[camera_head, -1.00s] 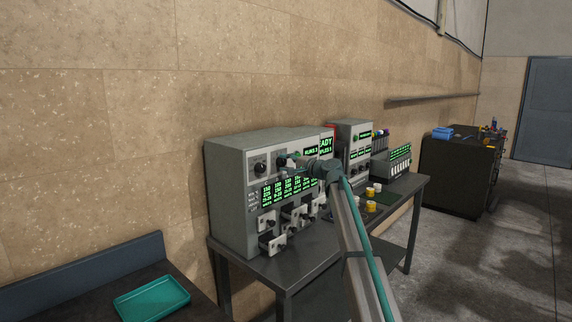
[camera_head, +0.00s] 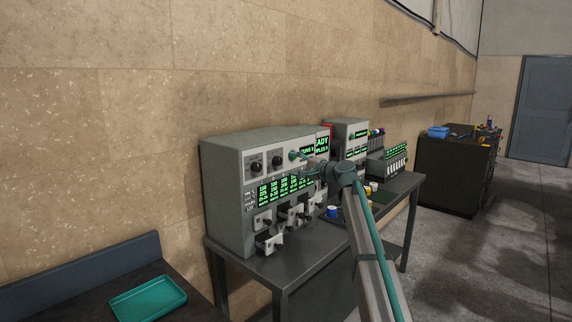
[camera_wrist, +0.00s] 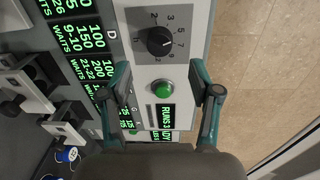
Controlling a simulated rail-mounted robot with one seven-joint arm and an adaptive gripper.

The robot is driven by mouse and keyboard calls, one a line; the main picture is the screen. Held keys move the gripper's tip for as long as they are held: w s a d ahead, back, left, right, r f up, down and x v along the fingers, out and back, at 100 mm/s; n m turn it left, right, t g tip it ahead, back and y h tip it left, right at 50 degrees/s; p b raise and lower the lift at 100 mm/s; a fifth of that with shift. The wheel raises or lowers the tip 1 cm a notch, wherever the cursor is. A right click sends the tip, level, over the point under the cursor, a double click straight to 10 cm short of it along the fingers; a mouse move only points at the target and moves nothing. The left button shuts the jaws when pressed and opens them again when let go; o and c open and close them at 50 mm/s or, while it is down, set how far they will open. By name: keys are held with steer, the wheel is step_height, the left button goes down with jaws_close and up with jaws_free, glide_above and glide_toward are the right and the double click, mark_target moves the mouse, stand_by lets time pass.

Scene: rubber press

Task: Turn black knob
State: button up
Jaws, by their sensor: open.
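Two black knobs sit side by side on the upper face of a grey control box (camera_head: 228,180) in the head view: a left knob (camera_head: 257,166) and a right knob (camera_head: 277,160). The wrist view shows one black knob (camera_wrist: 158,41) with a white pointer line on a numbered grey dial. My gripper (camera_head: 299,156) is in front of the panel, right of both knobs. In the wrist view my gripper (camera_wrist: 162,80) has its fingers spread apart and nothing between them. A green button (camera_wrist: 163,89) shows between the fingers, and the knob lies above them in the picture, untouched.
Green displays (camera_head: 283,188) and several lever-like fittings (camera_head: 268,242) stick out below the knobs. A smaller box (camera_head: 349,135) and a rack (camera_head: 388,165) stand farther along the table (camera_head: 270,273). A teal tray (camera_head: 148,298) lies at left.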

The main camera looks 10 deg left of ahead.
steer(key=v, duration=0.5)
steer(key=shift+s+d, duration=0.15)
steer(key=shift+d, duration=0.05)
stand_by(2.0)
steer(key=shift+d, duration=0.1)
steer(key=c, duration=0.3)
steer(key=shift+m, duration=0.8)
steer(key=w+d, duration=0.1)
steer(key=d, duration=0.1)
steer(key=w+d+p, duration=0.1)
steer(key=w+d, duration=0.1)
steer(key=shift+d+f, duration=0.2)
steer(key=c, duration=0.8)
steer(key=w+d+m, duration=0.1)
steer(key=m, duration=0.1)
steer(key=w+d+m, duration=0.1)
steer(key=m, duration=0.1)
steer(key=w+d+m+p, duration=0.1)
steer(key=m, duration=0.1)
steer(key=shift+d+f+m, duration=0.15)
steer(key=shift+f+m, duration=0.1)
steer(key=shift+m, duration=0.05)
jaws_close()
steer(key=m, duration=0.9)
steer(key=shift+w+d+y, duration=0.15)
steer(key=shift+w+y, duration=0.15)
steer(key=shift+y, duration=0.1)
